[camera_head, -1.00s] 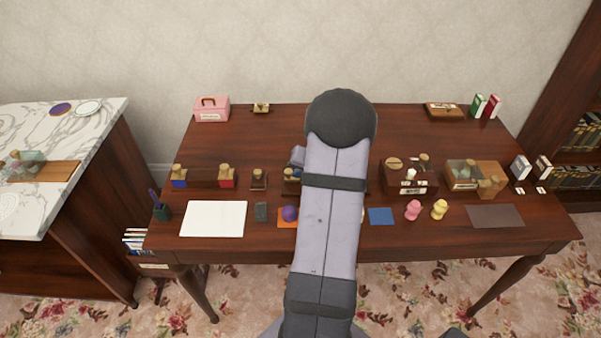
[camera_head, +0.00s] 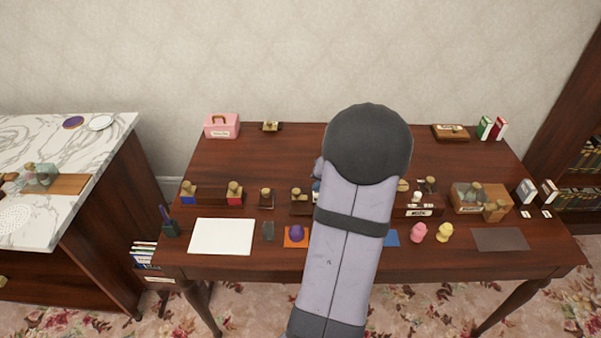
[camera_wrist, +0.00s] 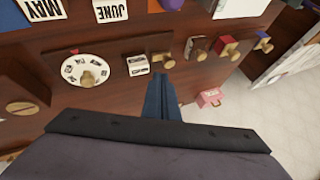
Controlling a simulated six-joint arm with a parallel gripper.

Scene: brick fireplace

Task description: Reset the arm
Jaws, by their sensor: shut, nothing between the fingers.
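My gripper (camera_wrist: 164,98) shows in the wrist view as blue fingers pressed together, with nothing between them. It is above the wooden desk (camera_head: 270,160), pointing over its back part, apart from the things there. In the head view my grey arm reaches up the middle of the desk and hides the gripper and some of the items behind it. The wrist view shows a round white dial (camera_wrist: 84,70) on a wooden board and a stamp-like wooden knob (camera_wrist: 167,62) near the fingertips.
A pink box (camera_head: 222,126) stands at the desk's back left; a white sheet (camera_head: 222,237) lies at front left. A purple object (camera_head: 296,232), pink figure (camera_head: 418,232) and yellow figure (camera_head: 444,232) line the front. A marble-topped counter (camera_head: 100,150) stands left. The desk's back middle is mostly clear.

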